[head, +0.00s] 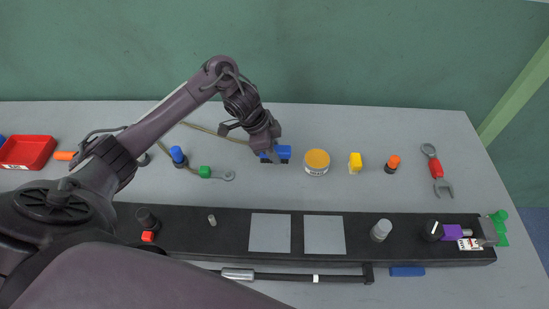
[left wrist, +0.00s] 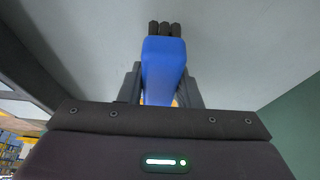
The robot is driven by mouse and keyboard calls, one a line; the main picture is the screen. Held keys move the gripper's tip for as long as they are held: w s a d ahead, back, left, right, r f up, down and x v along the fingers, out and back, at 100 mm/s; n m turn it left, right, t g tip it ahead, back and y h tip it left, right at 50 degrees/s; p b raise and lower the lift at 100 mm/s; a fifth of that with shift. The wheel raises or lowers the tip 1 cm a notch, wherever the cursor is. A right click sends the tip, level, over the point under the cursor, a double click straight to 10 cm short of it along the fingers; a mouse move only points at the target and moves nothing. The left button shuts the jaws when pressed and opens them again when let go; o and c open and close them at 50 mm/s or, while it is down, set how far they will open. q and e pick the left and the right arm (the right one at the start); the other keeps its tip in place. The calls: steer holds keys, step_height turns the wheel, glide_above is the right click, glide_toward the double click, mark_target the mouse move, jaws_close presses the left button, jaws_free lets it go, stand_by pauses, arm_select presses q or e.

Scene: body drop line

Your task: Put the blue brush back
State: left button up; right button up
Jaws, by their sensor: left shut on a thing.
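The blue brush (head: 283,153) has a blue handle and dark bristles. In the head view it is at the table's back middle, left of the yellow-lidded tin. My left gripper (head: 272,152) is shut on it; the fingers cover its left part. In the left wrist view the brush (left wrist: 164,68) shows between the jaws (left wrist: 163,88), its dark bristles pointing away at the top. I cannot tell whether the bristles touch the table. My right gripper is not in view.
A yellow-lidded tin (head: 317,161) stands close right of the brush. A long black rail (head: 370,247) with grey plates crosses the front. A red tray (head: 28,151) is far left.

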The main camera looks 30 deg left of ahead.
arm_select(q)
steer(key=shift+f, duration=1.55)
steer(key=o, duration=0.9)
steer(key=shift+f, duration=0.1)
steer(key=shift+o, duration=0.2)
steer(key=p+v, duration=0.2)
steer(key=v, duration=1)
